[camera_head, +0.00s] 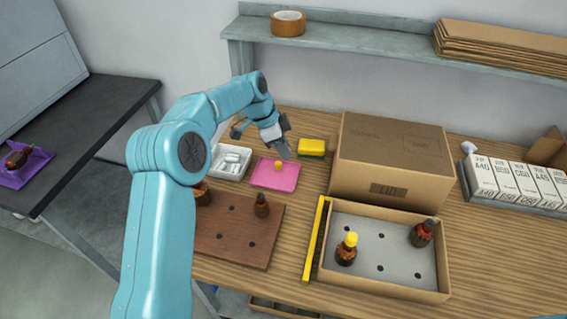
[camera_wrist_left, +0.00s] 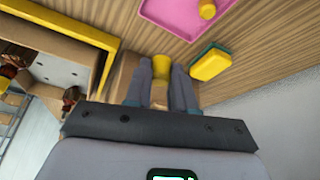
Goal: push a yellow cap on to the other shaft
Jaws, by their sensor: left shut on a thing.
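My left gripper (camera_head: 284,151) hangs just above the far right side of the pink tray. In the left wrist view its fingers (camera_wrist_left: 163,85) are shut on a yellow cap (camera_wrist_left: 163,61). Another yellow cap (camera_head: 278,166) stands on the pink tray (camera_head: 264,181); it also shows in the wrist view (camera_wrist_left: 207,9). An armature (camera_head: 346,254) with yellow on its upper end stands in the open carton; another armature (camera_head: 422,234), with a dark and red top, stands at its right. Two armatures, one here (camera_head: 262,206), stand on the brown board (camera_head: 222,238). My right gripper is out of view.
A closed cardboard box (camera_head: 390,160) stands behind the open carton (camera_head: 410,285). A yellow bar (camera_head: 315,240) lies along the carton's left side. A yellow-green sponge (camera_head: 311,147) and white bin (camera_head: 233,163) flank the pink tray. White boxes (camera_head: 510,182) stand at right.

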